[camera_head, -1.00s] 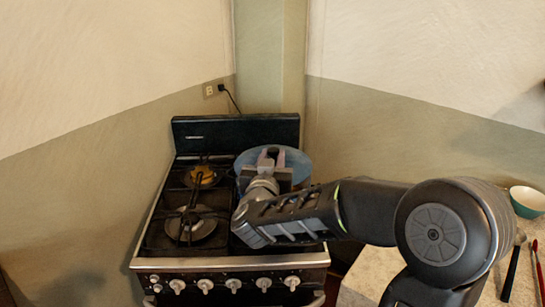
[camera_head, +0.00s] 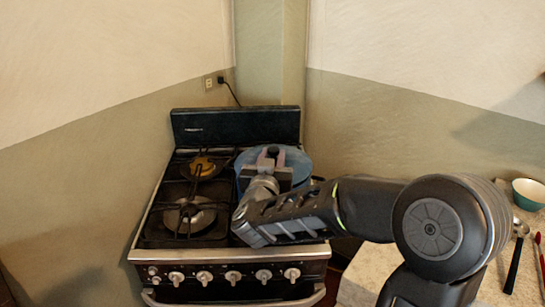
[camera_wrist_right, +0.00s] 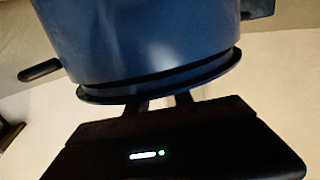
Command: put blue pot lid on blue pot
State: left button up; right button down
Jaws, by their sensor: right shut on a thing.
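The blue pot (camera_wrist_right: 140,40) stands on the right back part of the stove; in the head view my right arm hides most of it. The blue pot lid (camera_head: 297,165) is over the pot's top. My right gripper (camera_head: 273,165) reaches over the lid from the front and is shut on its dark knob. In the right wrist view the lid's rim (camera_wrist_right: 160,92) runs along the pot's rim with a thin dark line between them. I cannot tell whether the lid is fully seated. My left gripper is not in view.
The black stove (camera_head: 235,127) stands in the corner. At right, a counter (camera_head: 370,275) holds a teal bowl (camera_head: 529,193) and utensils.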

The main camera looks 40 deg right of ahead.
jog(key=shift+f+b, duration=0.3)
jog(key=shift+f, duration=0.05)
dwell(1.1)
jog(key=c, duration=1)
grip_release()
jog(key=shift+c, duration=0.2)
jog(key=shift+o, duration=0.6)
jog(key=shift+f, duration=0.1)
jog(key=o, duration=0.3)
